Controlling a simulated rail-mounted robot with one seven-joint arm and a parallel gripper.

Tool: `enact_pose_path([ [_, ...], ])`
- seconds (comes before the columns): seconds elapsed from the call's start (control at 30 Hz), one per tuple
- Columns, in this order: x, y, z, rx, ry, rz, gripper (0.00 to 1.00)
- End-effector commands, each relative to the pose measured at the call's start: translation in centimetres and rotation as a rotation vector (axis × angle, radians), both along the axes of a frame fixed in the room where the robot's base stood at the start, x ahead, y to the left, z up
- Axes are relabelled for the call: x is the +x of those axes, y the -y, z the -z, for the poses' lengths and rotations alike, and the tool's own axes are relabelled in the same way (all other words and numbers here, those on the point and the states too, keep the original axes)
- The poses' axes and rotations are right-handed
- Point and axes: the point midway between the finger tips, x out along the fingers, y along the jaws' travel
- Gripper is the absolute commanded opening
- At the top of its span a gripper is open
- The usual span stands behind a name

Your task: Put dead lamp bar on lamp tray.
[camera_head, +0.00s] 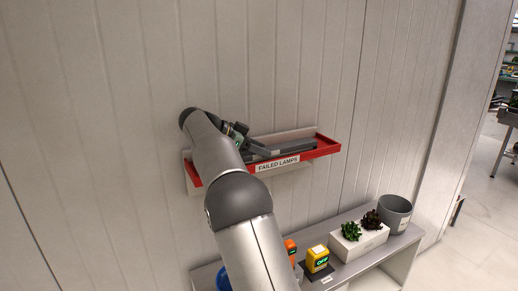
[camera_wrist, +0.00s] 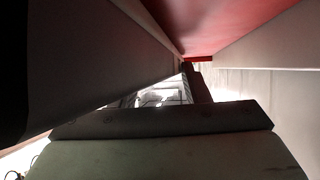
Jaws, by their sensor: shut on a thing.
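The lamp tray (camera_head: 327,146) is a red-rimmed shelf on the wall, labelled "FAILED LAMPS". Its red surface also shows in the wrist view (camera_wrist: 215,20). A grey lamp bar (camera_head: 290,148) lies lengthwise over the tray in the head view, its right end inside the rim. My gripper (camera_head: 256,148) is at the tray's left half, shut on the bar's left part. My arm hides the tray's left part and some of the gripper. The wrist view is close and dark, and contact between bar and tray floor cannot be told.
Below the tray, a grey shelf (camera_head: 352,269) holds a white planter (camera_head: 360,242) with small plants, a grey pot (camera_head: 395,213), a yellow device (camera_head: 317,259) and an orange one (camera_head: 290,249). A panelled wall stands behind the tray. Open floor is at the far right.

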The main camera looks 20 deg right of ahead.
Motion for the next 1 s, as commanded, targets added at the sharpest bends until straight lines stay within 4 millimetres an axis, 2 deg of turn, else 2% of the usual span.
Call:
enact_pose_path([
  [0.4,-0.06,0.06,0.56,0.0,0.003,0.001,0.03],
  [0.43,-0.05,0.04,0.61,0.0,0.002,0.0,0.5],
  [0.5,-0.07,0.03,0.6,0.0,0.002,0.001,0.64],
  [1.0,-0.12,-0.33,0.34,0.001,-0.003,0.004,0.64],
])
